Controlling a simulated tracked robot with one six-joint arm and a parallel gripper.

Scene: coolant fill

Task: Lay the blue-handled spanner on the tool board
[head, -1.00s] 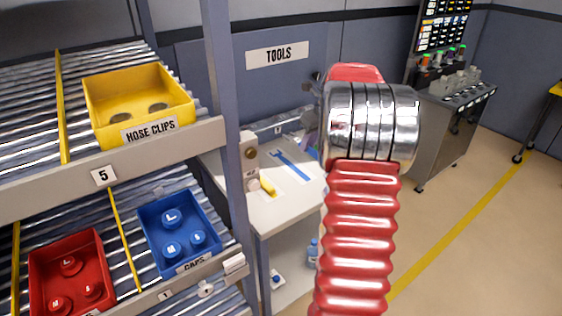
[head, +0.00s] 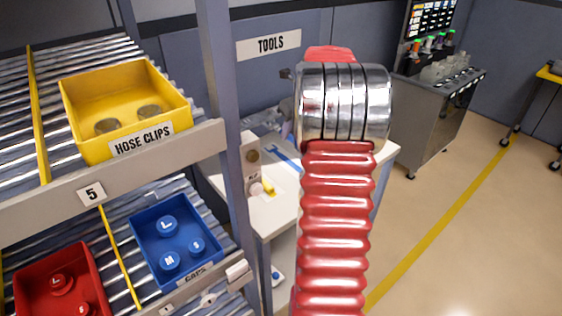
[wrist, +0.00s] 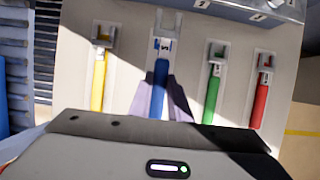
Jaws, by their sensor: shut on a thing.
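The blue-handled spanner (wrist: 160,74) is between my gripper's two grey fingers (wrist: 162,98) in the wrist view, its pale head pointing away from me. My gripper is shut on its handle. The spanner is over a pale slot of the tool board (wrist: 134,50), roughly in line with it. I cannot tell whether it touches the board. In the head view, part of the blue spanner (head: 286,158) shows above the white worktop, and my red arm hides the gripper.
On the board, a yellow spanner (wrist: 98,82) lies to the left. A green spanner (wrist: 212,92) and a red spanner (wrist: 260,98) lie to the right. A roller shelf with a yellow bin (head: 80,110) and a blue bin (head: 150,245) stands close at the left.

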